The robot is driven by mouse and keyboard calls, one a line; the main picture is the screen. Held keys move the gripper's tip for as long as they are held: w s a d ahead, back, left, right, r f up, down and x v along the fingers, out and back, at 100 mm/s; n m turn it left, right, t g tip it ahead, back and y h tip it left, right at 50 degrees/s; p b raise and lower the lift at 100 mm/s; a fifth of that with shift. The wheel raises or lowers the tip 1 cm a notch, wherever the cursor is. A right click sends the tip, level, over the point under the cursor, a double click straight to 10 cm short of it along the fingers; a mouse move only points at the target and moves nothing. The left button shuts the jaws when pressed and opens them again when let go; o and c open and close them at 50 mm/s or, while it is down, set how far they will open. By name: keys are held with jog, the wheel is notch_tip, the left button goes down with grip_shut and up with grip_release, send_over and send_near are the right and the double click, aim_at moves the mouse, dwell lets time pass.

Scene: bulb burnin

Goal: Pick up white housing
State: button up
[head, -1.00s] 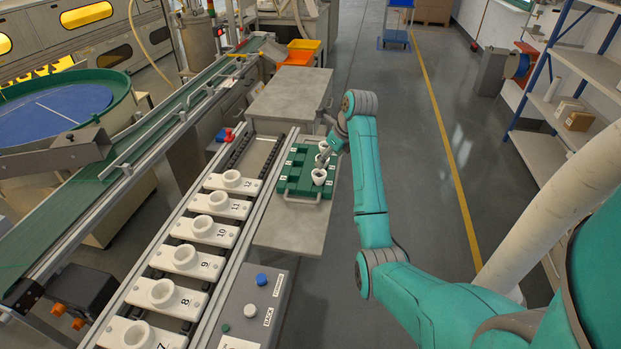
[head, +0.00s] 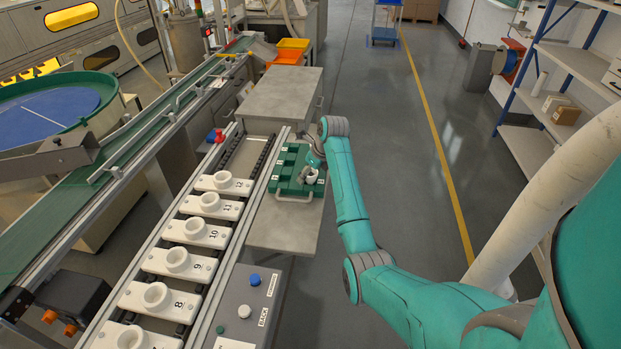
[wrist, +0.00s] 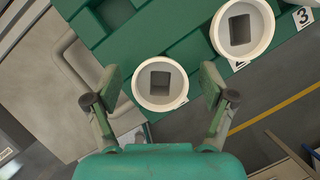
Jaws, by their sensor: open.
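A white housing (wrist: 160,68), a round cup with a square recess, sits at the edge of the green tray (wrist: 174,32) in the wrist view. My gripper (wrist: 160,88) is open, with one finger on each side of this housing and gaps between. A second white housing (wrist: 243,50) sits in the tray to the upper right, by a label "3". In the head view, my gripper (head: 309,167) is over the right side of the tray (head: 285,187), partly hiding the white housing (head: 309,180) there.
The tray has a handle (head: 294,199) and lies on a grey bench (head: 280,232). To its left runs a conveyor with white numbered carriers (head: 210,205). A button box (head: 243,311) stands in front. The grey cabinet top (head: 283,95) behind is clear.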

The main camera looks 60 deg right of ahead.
jog(key=c, duration=1.1)
